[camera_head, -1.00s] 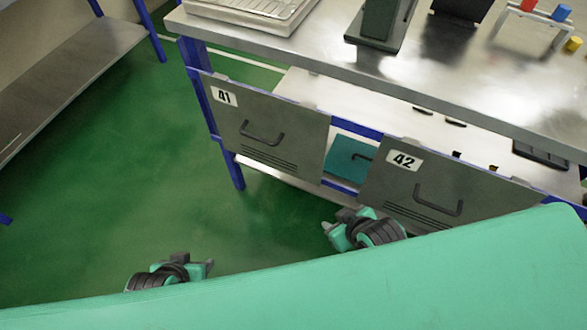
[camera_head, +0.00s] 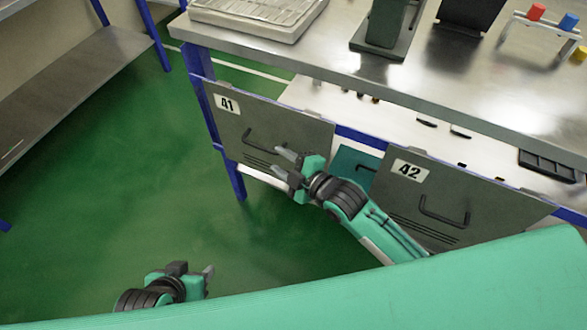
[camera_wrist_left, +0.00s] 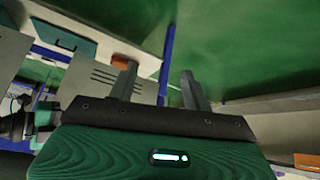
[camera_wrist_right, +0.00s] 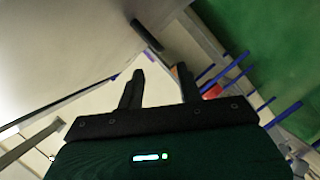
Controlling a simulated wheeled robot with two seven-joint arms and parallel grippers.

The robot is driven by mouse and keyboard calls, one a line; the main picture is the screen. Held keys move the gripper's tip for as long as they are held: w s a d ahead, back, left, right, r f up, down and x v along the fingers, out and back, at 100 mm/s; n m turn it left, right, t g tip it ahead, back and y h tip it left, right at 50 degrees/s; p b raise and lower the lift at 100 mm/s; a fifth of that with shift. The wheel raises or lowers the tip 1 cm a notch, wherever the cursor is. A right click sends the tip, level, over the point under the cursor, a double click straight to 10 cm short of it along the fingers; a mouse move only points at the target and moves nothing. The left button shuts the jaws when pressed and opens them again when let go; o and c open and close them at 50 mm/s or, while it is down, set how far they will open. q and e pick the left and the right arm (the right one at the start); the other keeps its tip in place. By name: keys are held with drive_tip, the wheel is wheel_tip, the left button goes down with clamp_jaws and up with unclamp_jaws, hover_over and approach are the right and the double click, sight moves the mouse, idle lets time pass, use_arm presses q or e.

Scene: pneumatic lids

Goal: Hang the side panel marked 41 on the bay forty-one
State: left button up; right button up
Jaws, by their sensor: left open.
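The grey side panel marked 41 (camera_head: 230,128) hangs upright at the bench's left front, with a black bar handle (camera_head: 262,140) and vent slots. Its top edge lies along the blue frame; I cannot tell whether it is fully hooked. My right gripper (camera_head: 282,163) is open and empty in front of the panel's lower right. In the right wrist view, a dark handle (camera_wrist_right: 146,36) on a grey surface lies beyond the fingertips. My left gripper (camera_head: 193,272) is open and empty over the floor at lower left; its jaws also show apart in the left wrist view (camera_wrist_left: 158,80).
Panel 42 (camera_head: 455,205) hangs to the right, behind my right forearm. A teal part (camera_head: 350,168) shows in the gap between the panels. The bench top (camera_head: 320,55) overhangs above. A steel shelf (camera_head: 60,85) stands at left. Green floor (camera_head: 110,190) is clear between.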

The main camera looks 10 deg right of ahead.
sight(259, 148)
use_arm(q)
drive_tip(key=d, duration=0.1)
drive_tip(key=w+d+t, duration=0.1)
drive_tip(key=h+b, duration=0.1)
drive_tip(key=shift+w+d+f+t, duration=0.25)
drive_tip(key=shift+w+d+t, duration=0.1)
drive_tip(key=shift+d+t, duration=0.05)
use_arm(e)
drive_tip(key=x, duration=0.9)
drive_tip(key=shift+w+f, duration=0.1)
clamp_jaws()
idle(0.4)
use_arm(q)
drive_tip(key=shift+r+p, duration=1.8)
drive_tip(key=shift+r, duration=0.05)
use_arm(e)
drive_tip(key=shift+r, duration=1.7)
